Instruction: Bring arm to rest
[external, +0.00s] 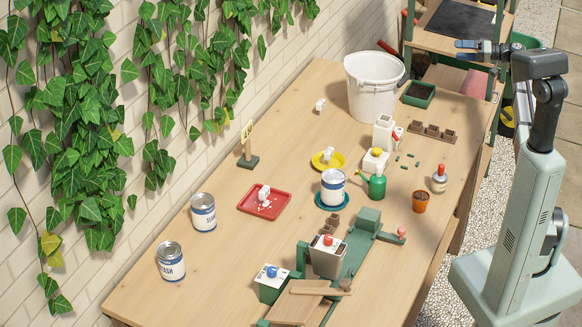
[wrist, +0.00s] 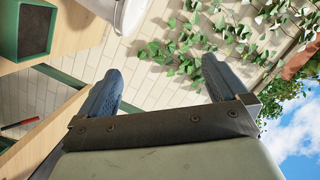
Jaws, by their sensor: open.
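My gripper (external: 460,49) is at the upper right in the external view, raised near the far right end of the table and pointing left. In the wrist view its two blue-grey fingers (wrist: 160,78) are wide apart, with only the tiled wall and ivy seen between them. It is open and empty, touching nothing that I can see. My arm stands folded at the right, clear of the tabletop.
The wooden table (external: 310,120) holds a white bucket (external: 374,90), a green tray (external: 419,95), a red tray (external: 280,208), labelled cans (external: 203,222) and a green watering can (external: 377,188). A shelf unit (external: 425,45) stands beyond. Ivy (external: 70,110) covers the left wall.

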